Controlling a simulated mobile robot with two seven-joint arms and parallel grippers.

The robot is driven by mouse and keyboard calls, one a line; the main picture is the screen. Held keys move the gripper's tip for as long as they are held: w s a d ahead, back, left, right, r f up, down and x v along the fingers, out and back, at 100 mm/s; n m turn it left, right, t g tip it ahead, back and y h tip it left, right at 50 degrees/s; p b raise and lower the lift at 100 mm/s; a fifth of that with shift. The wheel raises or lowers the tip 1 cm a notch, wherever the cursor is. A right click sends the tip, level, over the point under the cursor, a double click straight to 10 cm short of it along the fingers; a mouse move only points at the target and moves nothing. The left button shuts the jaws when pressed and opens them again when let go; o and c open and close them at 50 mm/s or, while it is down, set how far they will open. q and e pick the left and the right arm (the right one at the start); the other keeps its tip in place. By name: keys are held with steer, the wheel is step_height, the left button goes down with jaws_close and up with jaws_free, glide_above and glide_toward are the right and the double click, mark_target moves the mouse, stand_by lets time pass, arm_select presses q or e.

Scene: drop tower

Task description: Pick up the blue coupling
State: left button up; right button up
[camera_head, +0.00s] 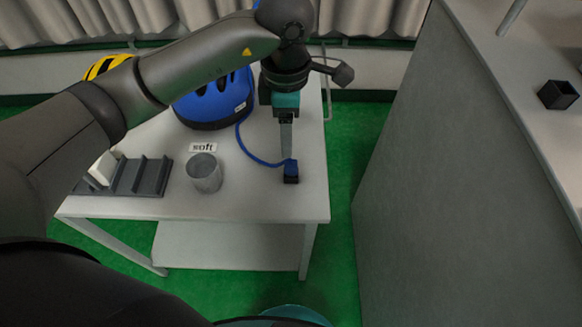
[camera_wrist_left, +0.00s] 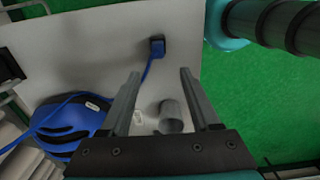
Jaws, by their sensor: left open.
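The blue coupling (camera_head: 291,166) sits at a small black block (camera_head: 291,180) near the right front of the white table (camera_head: 240,200), with a blue cable (camera_head: 250,150) running from it toward the blue helmet (camera_head: 215,100). My left gripper (camera_head: 287,150) points down just behind the coupling in the head view. In the left wrist view the gripper (camera_wrist_left: 160,73) is open and empty, and the coupling (camera_wrist_left: 157,46) lies beyond the fingertips, not between them. Whether a finger touches it I cannot tell. My right gripper is not in view.
A grey cup (camera_head: 204,173) stands left of the coupling, behind it a small label (camera_head: 203,147). A grey slotted rack (camera_head: 140,177) holds a white piece at the table's left. A tall grey cabinet (camera_head: 450,170) stands to the right, with a black open box (camera_head: 557,94) on top.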

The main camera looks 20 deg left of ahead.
mark_target(291, 163)
arm_select(q)
step_height(291, 163, down, 5)
steer(key=shift+f+b, duration=0.15)
steer(key=shift+b, duration=0.15)
steer(key=shift+w+d+f+b, duration=0.15)
steer(key=shift+f+b, duration=0.05)
steer(key=shift+f, duration=1.15)
steer(key=shift+w+d+f+b, duration=0.1)
steer(key=shift+d+f+b, duration=0.1)
steer(key=shift+f, duration=1.1)
jaws_close()
